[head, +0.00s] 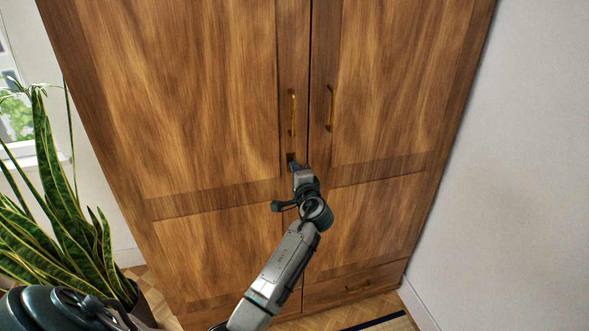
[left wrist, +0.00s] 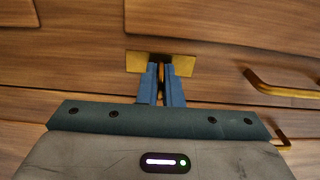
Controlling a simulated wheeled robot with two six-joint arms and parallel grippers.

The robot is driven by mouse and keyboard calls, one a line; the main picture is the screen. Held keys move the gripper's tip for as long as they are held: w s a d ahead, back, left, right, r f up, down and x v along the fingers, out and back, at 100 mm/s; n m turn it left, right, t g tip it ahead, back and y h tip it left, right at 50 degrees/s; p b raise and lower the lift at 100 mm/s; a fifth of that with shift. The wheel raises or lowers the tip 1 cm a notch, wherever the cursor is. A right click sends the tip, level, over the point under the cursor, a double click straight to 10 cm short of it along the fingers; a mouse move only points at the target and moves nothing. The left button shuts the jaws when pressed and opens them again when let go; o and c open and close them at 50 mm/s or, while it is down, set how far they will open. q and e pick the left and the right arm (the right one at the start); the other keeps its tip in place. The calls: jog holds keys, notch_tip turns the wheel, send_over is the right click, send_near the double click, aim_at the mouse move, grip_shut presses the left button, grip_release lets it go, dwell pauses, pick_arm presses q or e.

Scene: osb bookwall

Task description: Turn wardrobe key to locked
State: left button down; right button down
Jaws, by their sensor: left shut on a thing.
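The tall brown wooden wardrobe (head: 215,80) fills the middle of the head view, with both doors closed. My left gripper (head: 293,164) is at the left door, just below its handle. In the left wrist view, the blue fingers of my left gripper (left wrist: 161,72) are shut on the wardrobe key (left wrist: 161,76), a thin brass strip between them. The fingertips are at the brass lock plate (left wrist: 134,62). The fingers hide most of the key and the keyhole, so I cannot tell the key's turn exactly. My right gripper is in neither view.
Brass handles stick out on the left door (head: 293,112) and right door (head: 331,108), close above the gripper. A drawer (head: 355,283) is at the bottom right. A spiky potted plant (head: 60,215) stands at the left. A white wall (head: 520,150) is on the right.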

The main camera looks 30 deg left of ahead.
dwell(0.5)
pick_arm(q)
jog(key=c, duration=1.6)
grip_release()
jog(key=shift+c, duration=0.2)
jog(key=shift+s+d+f, duration=0.2)
jog(key=shift+s+d, duration=0.1)
jog(key=shift+d, duration=0.1)
jog(key=b+v, duration=0.3)
jog(key=v, duration=0.6)
jog(key=shift+s+d+r+b, duration=0.15)
jog(key=shift+s+d+b, duration=0.1)
jog(key=shift+s+b, duration=0.1)
jog(key=shift+w, duration=0.1)
